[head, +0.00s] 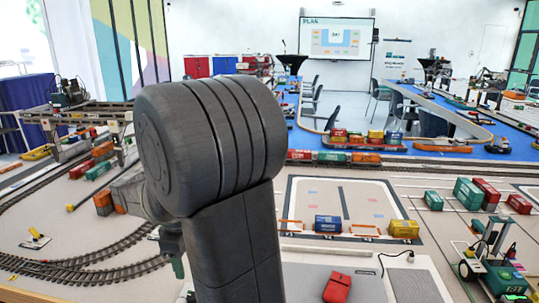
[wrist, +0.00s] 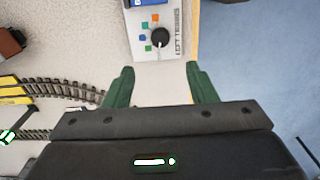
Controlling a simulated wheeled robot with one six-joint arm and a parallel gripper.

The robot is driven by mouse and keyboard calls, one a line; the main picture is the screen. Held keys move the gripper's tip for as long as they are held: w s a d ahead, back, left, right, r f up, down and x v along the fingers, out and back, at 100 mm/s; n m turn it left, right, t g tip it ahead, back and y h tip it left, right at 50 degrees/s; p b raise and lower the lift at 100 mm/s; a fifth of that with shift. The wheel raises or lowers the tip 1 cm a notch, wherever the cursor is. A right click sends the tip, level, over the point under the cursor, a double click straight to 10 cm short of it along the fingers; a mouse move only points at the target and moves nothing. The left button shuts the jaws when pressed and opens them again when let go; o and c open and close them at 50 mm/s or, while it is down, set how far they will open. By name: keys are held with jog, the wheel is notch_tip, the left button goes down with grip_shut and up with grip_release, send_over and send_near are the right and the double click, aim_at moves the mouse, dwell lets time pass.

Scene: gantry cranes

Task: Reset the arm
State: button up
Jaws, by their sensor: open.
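My gripper (wrist: 158,88) shows in the wrist view with its two green fingers spread apart and nothing between them. Pale table surface lies below it. In the head view my dark arm fills the middle of the picture, and most of the gripper is hidden behind it. In the wrist view, a white control panel (wrist: 140,40) with a black knob (wrist: 160,37) and small coloured squares lies just beyond the fingertips, apart from them.
Curved model track (wrist: 60,92) lies left of my gripper in the wrist view, and the table edge is to the right. In the head view, a red block (head: 337,288), a blue container (head: 327,224), a yellow container (head: 403,229) and a green crane vehicle (head: 497,275) stand right of my arm.

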notch_tip(320, 180, down, 12)
jog(key=shift+f+b, duration=0.1)
jog(key=shift+b, duration=0.55)
notch_tip(320, 180, up, 14)
jog(key=r+p, duration=0.1)
jog(key=p, duration=0.1)
notch_tip(320, 180, down, 15)
jog(key=shift+b, duration=1.05)
jog(key=m, duration=0.3)
jog(key=shift+m, duration=0.4)
jog(key=m, duration=0.4)
jog(key=shift+b, duration=0.3)
notch_tip(320, 180, up, 14)
jog(key=p, duration=0.1)
jog(key=shift+f+p, duration=0.25)
jog(key=shift+p, duration=0.1)
